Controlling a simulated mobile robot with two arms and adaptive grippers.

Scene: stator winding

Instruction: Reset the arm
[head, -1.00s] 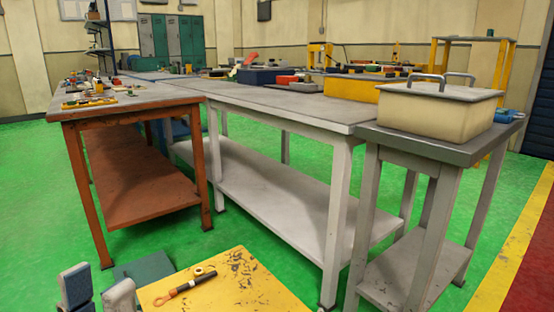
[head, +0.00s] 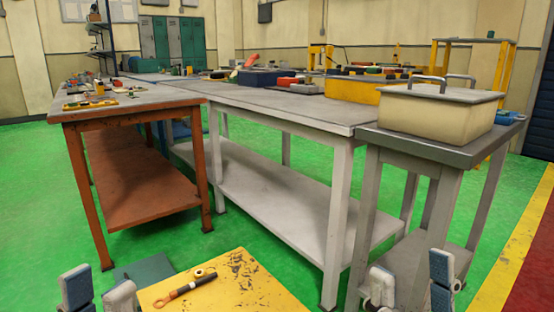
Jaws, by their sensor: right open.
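My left gripper (head: 98,289) is at the bottom left of the head view. Its two pale, blue-grey padded fingers stand apart with nothing between them. It is just left of a low yellow worn table (head: 235,285). My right gripper (head: 411,279) is at the bottom right, in front of the small grey table's lower shelf. Its two fingers point up and are spread apart, with nothing between them. The rest of both arms is out of view.
A small tool with an orange end (head: 182,289) lies on the yellow table. An orange-brown bench (head: 140,99), a long grey bench (head: 290,107) and a grey side table (head: 430,150) with a cream lidded box (head: 436,112) stand ahead. Green floor lies between.

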